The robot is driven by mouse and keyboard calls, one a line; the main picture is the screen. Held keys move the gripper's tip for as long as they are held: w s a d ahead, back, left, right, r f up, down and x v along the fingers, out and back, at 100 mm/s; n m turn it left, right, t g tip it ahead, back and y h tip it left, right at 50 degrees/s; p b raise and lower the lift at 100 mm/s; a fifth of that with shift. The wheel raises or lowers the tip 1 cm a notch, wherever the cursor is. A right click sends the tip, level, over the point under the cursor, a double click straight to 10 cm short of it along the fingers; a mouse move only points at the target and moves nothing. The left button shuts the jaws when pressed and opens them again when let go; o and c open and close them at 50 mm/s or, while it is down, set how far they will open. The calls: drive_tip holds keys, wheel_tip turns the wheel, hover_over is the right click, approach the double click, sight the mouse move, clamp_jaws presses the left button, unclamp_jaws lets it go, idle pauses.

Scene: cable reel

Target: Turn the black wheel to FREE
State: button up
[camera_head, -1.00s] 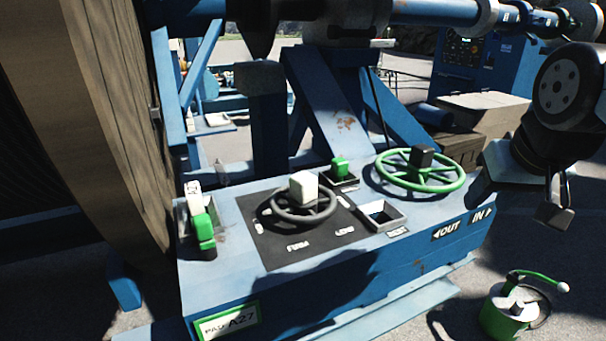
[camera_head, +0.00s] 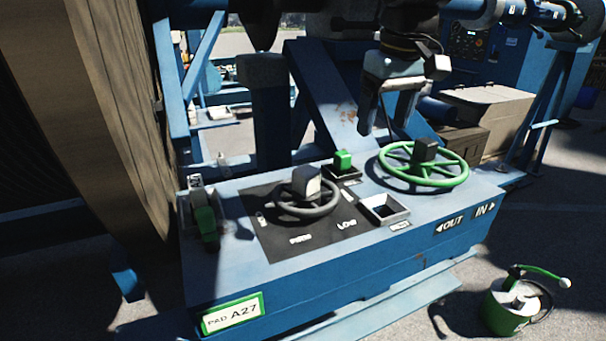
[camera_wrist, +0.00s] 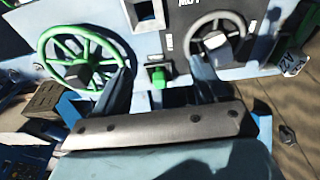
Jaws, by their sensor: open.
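The black wheel (camera_head: 306,190) looks dark grey, with a square grey block on its hub. It sits flat on a dark panel (camera_head: 272,240) on the blue console, with pale labels "FIRM" and "LOW" near it. Another label at its left is unreadable, and I cannot tell which one the wheel is set to. My gripper (camera_head: 378,118) is open and empty, above and behind the console, right of the black wheel. In the wrist view, the black wheel (camera_wrist: 215,45) is at upper right, beyond the right finger of my gripper (camera_wrist: 163,76).
A larger green wheel (camera_head: 424,166) stands at the console's right. A green switch (camera_head: 343,160) stands between the wheels, with a square socket (camera_head: 385,208) in front. A green lever (camera_head: 205,222) is at left, beside the wooden reel (camera_head: 105,120). A green can (camera_head: 510,305) stands on the ground.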

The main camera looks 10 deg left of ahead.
sight(302, 169)
drive_tip(key=a+n+g, duration=0.2)
drive_tip(key=a+n, duration=0.2)
drive_tip(key=a, duration=1)
drive_tip(key=shift+h, duration=0.4)
drive_tip(key=f, duration=0.8)
drive_tip(key=w+f, duration=0.1)
drive_tip(key=f, duration=0.4)
drive_tip(key=shift+d+f, duration=0.1)
drive_tip(key=shift+d, duration=0.05)
drive_tip(key=shift+c, duration=0.3)
drive_tip(key=shift+s, duration=0.1)
clamp_jaws()
drive_tip(key=shift+a, duration=0.2)
